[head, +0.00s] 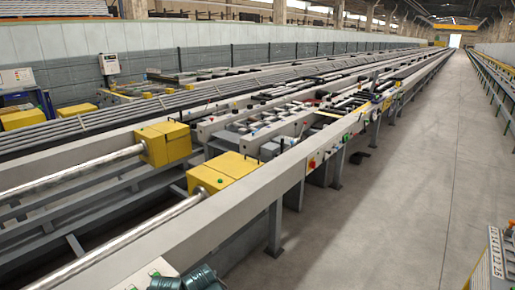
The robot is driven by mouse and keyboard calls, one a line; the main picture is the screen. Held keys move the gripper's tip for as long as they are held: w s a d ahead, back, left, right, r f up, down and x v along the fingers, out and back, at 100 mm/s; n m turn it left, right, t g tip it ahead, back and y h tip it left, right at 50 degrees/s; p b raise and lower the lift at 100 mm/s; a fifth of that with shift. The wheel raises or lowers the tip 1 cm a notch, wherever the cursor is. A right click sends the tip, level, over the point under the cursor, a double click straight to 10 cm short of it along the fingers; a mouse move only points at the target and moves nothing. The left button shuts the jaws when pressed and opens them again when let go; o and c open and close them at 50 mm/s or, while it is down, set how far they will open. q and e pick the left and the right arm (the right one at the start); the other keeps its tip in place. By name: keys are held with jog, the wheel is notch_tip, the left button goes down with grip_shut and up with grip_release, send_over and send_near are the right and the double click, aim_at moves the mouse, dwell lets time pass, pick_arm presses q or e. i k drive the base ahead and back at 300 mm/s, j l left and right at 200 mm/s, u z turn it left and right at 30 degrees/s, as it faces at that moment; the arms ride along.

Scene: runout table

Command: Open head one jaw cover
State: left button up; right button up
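Two yellow box-shaped heads sit on the long runout table (250,195). The farther yellow head (165,143) is left of centre, and a silvery bar (75,178) runs into its left side. The nearer yellow head (222,172) is closer to the walkway, with another silvery bar (140,238) running into it. I cannot tell which is head one, or make out a separate jaw cover. Neither of my grippers is in view.
A light control panel (150,274) with green buttons and dark teal cylindrical parts (187,279) is at the bottom. Another button panel (497,252) stands at the lower right.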

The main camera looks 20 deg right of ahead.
aim_at(236, 165)
jog(key=i+l, duration=0.9)
jog(key=i, duration=0.25)
jog(key=i+l+z, duration=0.1)
jog(key=i+l, duration=0.75)
jog(key=i, duration=0.3)
jog(key=i+l, duration=0.45)
jog(key=i+z, duration=0.05)
jog(key=i, duration=0.05)
